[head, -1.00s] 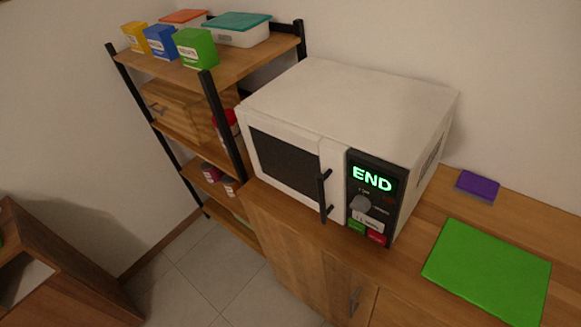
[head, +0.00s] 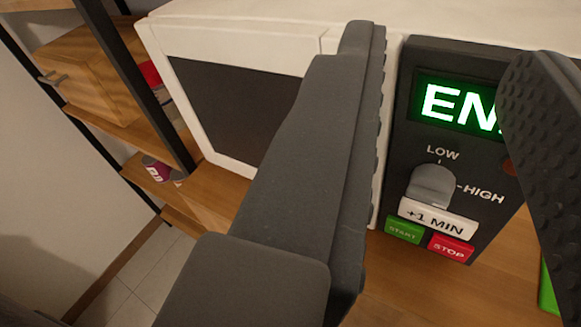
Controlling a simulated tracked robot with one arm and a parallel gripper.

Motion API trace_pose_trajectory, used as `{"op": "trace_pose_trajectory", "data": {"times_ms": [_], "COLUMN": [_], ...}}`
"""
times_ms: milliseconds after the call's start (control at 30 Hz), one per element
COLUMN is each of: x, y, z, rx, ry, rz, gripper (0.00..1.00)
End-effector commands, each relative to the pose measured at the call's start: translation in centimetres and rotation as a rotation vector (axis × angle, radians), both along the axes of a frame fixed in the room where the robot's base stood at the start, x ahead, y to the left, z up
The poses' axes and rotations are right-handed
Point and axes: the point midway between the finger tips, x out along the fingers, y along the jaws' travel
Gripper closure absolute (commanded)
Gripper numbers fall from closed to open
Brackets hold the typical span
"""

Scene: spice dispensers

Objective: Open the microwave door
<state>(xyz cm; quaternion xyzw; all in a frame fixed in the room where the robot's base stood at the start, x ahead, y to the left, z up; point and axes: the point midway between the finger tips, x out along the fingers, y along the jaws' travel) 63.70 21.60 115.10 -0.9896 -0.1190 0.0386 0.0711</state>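The white microwave (head: 260,10) fills the upper part of the head view, close in front of me. Its door (head: 240,50), with a dark window, appears shut. My gripper (head: 447,48) is open, its two dark grey fingers spread wide in front of the microwave. The left finger crosses the right side of the door and hides the black handle there. The right finger is in front of the right edge of the control panel (head: 405,150) and covers part of the lit display. I cannot tell whether a finger touches the handle.
The panel has a grey knob (head: 433,185) and a +1 MIN button (head: 437,219), with green START and red STOP below. A wooden shelf rack (head: 130,110) stands at the left. The wooden counter (head: 400,285) is below, with a green item (head: 547,290) at the right edge.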

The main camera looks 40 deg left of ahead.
Motion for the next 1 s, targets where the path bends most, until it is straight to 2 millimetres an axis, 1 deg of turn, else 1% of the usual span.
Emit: {"op": "trace_pose_trajectory", "data": {"times_ms": [33,67,100,167,200,300,333,467,567,633,767,1000], "x": [-0.2,-0.4,-0.7,-1.2,-1.6,-2.7,-3.0,-3.9,-4.0,-3.7,-2.3,1.4], "y": [1.5,2.0,2.7,3.6,4.1,4.8,5.0,5.3,5.3,5.4,5.6,6.1], "z": [-2.7,-4.0,-5.8,-8.0,-9.5,-12.3,-12.9,-14.5,-14.9,-15.0,-15.0,-14.9], "rx": [-0.008,-0.012,-0.024,-0.039,-0.054,-0.089,-0.099,-0.129,-0.138,-0.138,-0.135,-0.134], "ry": [0.004,-0.002,-0.007,-0.023,-0.029,-0.052,-0.058,-0.079,-0.089,-0.090,-0.090,-0.089], "rz": [0.000,-0.007,-0.014,-0.028,-0.035,-0.054,-0.058,-0.072,-0.077,-0.079,-0.080,-0.079], "gripper": [0.68,0.68,0.68,0.68,0.68,0.68,0.68,0.68,0.68,0.68,0.68,0.68]}}
